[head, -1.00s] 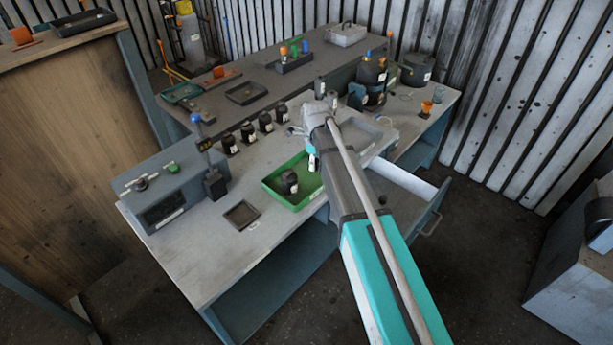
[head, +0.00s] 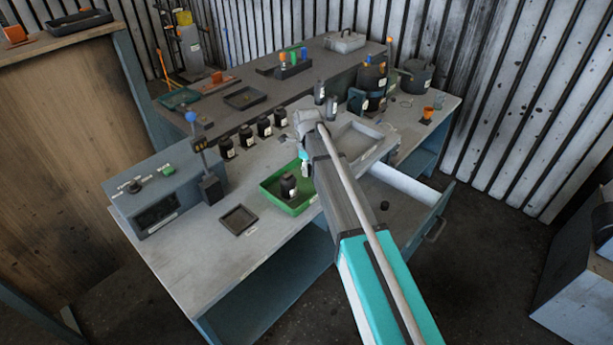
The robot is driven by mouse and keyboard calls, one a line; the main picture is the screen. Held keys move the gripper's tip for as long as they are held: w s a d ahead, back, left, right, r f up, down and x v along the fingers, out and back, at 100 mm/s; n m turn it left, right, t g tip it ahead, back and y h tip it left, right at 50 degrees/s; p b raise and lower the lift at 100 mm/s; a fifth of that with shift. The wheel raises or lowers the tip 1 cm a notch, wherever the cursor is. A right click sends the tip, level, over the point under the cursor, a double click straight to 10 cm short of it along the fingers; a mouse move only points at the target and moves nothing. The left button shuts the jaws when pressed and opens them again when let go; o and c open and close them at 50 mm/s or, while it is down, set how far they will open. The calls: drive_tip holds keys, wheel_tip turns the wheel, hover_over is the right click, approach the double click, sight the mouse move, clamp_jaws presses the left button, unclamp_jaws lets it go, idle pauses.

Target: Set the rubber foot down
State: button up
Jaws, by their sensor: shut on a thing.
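My gripper (head: 304,166) is seen from behind, at the end of my arm, above the right part of the green tray (head: 314,203). My wrist and arm cover much of it. Its fingers look close together and pointed down; what they hold is too small and hidden to make out. The green tray lies on the grey bench and holds a dark, bottle-like part (head: 288,187) with a pale label. A small black round piece (head: 384,205) lies in the open drawer (head: 410,213); I cannot tell whether it is a rubber foot.
Several black labelled bottles (head: 247,137) stand in a row behind the tray. A small dark tray (head: 238,220) lies at the front left, beside a control box (head: 156,202). A grey tray (head: 360,140) lies right of my wrist. The drawer juts out from the bench's right side.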

sight(307, 181)
drive_tip(key=shift+f, duration=0.1)
drive_tip(key=shift+w+a+f+b, duration=0.2)
drive_tip(key=shift+w+f+b, duration=0.15)
drive_tip(key=shift+f+b, duration=1.6)
drive_tip(key=shift+b, duration=0.05)
drive_tip(key=shift+f, duration=0.1)
drive_tip(key=o, duration=0.9)
drive_tip(key=shift+o, duration=0.2)
wheel_tip(307, 181, up, 12)
drive_tip(key=p, duration=1.2)
